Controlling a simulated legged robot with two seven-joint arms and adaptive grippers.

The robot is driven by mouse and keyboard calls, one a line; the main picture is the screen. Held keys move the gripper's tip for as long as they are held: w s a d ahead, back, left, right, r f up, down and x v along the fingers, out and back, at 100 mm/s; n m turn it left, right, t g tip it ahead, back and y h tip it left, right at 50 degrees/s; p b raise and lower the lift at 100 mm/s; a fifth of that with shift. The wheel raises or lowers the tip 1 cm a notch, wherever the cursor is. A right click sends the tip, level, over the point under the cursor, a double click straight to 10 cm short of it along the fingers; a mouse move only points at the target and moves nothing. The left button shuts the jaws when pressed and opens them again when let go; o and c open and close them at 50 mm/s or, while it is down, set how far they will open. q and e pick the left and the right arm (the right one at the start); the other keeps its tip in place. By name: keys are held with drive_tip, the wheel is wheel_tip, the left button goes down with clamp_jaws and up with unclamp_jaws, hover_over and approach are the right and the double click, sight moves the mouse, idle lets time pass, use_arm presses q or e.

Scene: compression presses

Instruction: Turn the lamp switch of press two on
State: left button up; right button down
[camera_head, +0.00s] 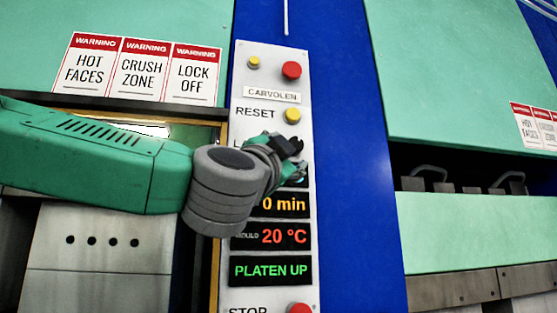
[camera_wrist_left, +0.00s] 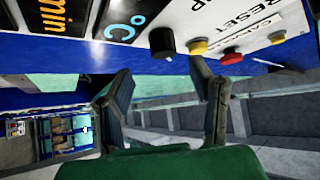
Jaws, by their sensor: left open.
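The control panel (camera_head: 244,85) is a tall white strip on a blue column, marked CARVOLEN. My left gripper (camera_head: 297,160) is in front of it, just below the yellow RESET button (camera_head: 292,116), and covers most of a label starting with "L". In the left wrist view, a black knob (camera_wrist_left: 162,42), seemingly the lamp switch, stands out from the panel beside the yellow button (camera_wrist_left: 198,47). The knob is in line with the gap between my open fingers (camera_wrist_left: 162,80), which look empty. In the head view I cannot make the knob out behind the gripper. Its turn position is unclear.
A red button (camera_head: 291,70) and a small yellow one (camera_head: 253,62) are above. Displays (camera_head: 271,236) and a red STOP button (camera_head: 300,308) are below. Warning signs (camera_head: 145,68) are on the left press. Another press (camera_head: 470,90) stands right.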

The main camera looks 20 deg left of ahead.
use_arm(q)
drive_tip(key=v, duration=0.5)
drive_tip(key=shift+w+a+f, duration=0.1)
drive_tip(key=shift+a, duration=0.05)
idle(0.3)
